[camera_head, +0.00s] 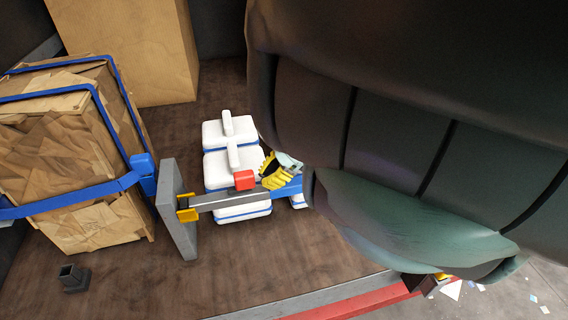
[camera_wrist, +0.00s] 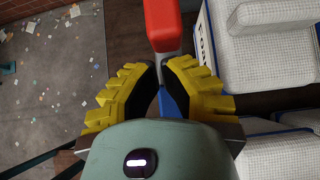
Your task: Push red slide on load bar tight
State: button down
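The red slide (camera_head: 244,180) is a small block on the grey load bar (camera_head: 220,199), right of the bar's yellow fitting (camera_head: 187,208) and grey end plate (camera_head: 178,208). In the wrist view the red slide (camera_wrist: 163,24) stands just ahead of the fingertips. My gripper (camera_head: 268,170) has yellow fingers with black pads and sits close to the right of the slide, at the bar. In the wrist view my gripper's tips (camera_wrist: 160,66) come close together over the bar, whose blue part shows between the fingers. I cannot tell whether they touch the bar or slide.
White cases (camera_head: 231,166) lie behind and under the bar. A wrapped crate with blue straps (camera_head: 75,150) stands left, with a cardboard box (camera_head: 130,50) behind it. A dark socket (camera_head: 73,278) is on the floor at lower left. A red-edged rim (camera_head: 345,300) runs along the front.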

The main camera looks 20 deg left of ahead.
aim_at(250, 175)
jog(key=shift+s+a, duration=0.2)
jog(key=shift+a, duration=0.05)
jog(key=s+a, duration=0.1)
jog(key=s+a+p, duration=0.1)
jog(key=a, duration=0.1)
jog(key=s+a+p, duration=0.1)
jog(key=shift+a+r, duration=0.15)
jog(key=shift+a, duration=0.25)
jog(key=shift+d+f, duration=0.1)
jog(key=shift+f, duration=0.1)
